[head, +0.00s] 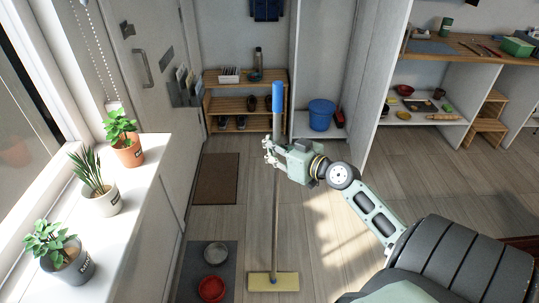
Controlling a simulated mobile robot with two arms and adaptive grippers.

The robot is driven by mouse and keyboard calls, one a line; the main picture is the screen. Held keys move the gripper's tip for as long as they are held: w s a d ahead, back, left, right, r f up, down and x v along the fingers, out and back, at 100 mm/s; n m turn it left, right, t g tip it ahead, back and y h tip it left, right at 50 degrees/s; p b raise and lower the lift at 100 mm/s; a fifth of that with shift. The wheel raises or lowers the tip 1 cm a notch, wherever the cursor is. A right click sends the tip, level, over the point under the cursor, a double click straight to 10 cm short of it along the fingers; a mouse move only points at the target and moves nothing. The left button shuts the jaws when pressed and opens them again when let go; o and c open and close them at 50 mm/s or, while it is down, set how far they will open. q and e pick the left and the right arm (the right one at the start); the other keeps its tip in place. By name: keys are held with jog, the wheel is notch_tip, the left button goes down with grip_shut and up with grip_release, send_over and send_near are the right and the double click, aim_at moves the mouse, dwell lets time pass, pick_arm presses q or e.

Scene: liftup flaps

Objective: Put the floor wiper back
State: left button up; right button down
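The floor wiper stands nearly upright in the middle of the head view, with a blue grip (277,95) on top, a thin pole (275,215) and a pale yellow head (273,282) low in the picture at the floor. My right gripper (270,152) reaches in from the right and is at the pole below the blue grip, its fingers closed around it. My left gripper is not in view. An open tall white closet (315,70) stands behind the wiper, to the right of its grip.
A blue bucket (321,114) and a red item (339,117) are in the closet. A wooden shoe rack (245,123) stands left of it. Bowls (212,288) on a grey mat lie left of the wiper head. Potted plants (123,140) line the left sill. Floor right of the pole is clear.

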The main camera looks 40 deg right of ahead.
notch_tip(320, 180, down, 4)
jog(key=shift+w, duration=0.15)
jog(key=shift+b, duration=0.3)
jog(key=shift+f, duration=0.1)
jog(key=c, duration=1.6)
grip_release()
jog(key=shift+c, duration=0.2)
